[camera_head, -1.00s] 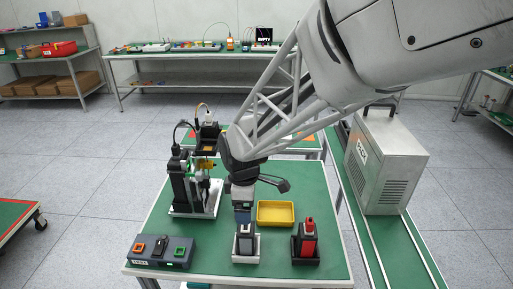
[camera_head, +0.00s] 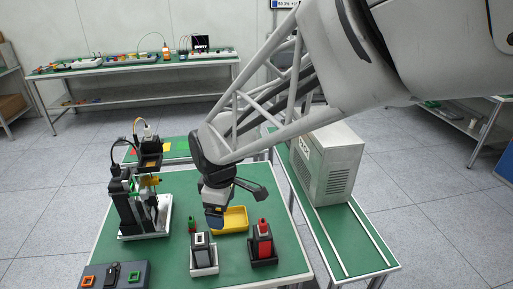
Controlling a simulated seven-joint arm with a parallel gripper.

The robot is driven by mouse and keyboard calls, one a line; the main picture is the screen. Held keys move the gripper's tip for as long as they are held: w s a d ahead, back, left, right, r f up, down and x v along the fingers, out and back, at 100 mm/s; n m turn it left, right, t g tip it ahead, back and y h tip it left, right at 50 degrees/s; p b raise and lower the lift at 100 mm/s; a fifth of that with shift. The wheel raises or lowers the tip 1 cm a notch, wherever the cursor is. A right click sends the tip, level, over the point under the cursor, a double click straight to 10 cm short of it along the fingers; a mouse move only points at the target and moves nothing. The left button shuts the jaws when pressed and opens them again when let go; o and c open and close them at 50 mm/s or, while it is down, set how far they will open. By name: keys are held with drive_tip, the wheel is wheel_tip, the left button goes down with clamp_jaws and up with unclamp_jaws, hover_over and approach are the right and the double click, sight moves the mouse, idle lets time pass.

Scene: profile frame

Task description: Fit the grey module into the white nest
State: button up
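A white nest (camera_head: 204,268) stands near the front of the green table. A dark grey module with a pale face (camera_head: 201,246) stands upright in it; its lower part is hidden by the nest wall, so I cannot tell how deep it sits. My gripper (camera_head: 214,224) points down just above and behind the module, with a visible gap from it. Its fingertips are small and dark, and I cannot tell whether they are open or shut.
A red module (camera_head: 263,241) stands in a black nest (camera_head: 264,259) to the right. A yellow tray (camera_head: 236,220) lies behind my gripper. A small green piece (camera_head: 191,225) stands left of it. A black fixture (camera_head: 126,203) is at left, and a button box (camera_head: 113,277) at front left.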

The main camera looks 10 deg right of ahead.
drive_tip(key=s+d+r+m+t, duration=0.1)
drive_tip(key=s+d+r+m, duration=0.3)
drive_tip(key=s+d+m, duration=0.3)
drive_tip(key=s+d+r+m+t, duration=0.1)
drive_tip(key=s+d+r+m, duration=0.3)
drive_tip(key=s+d+m, duration=0.3)
drive_tip(key=s+d, duration=0.2)
drive_tip(key=d, duration=0.1)
drive_tip(key=shift+d, duration=0.15)
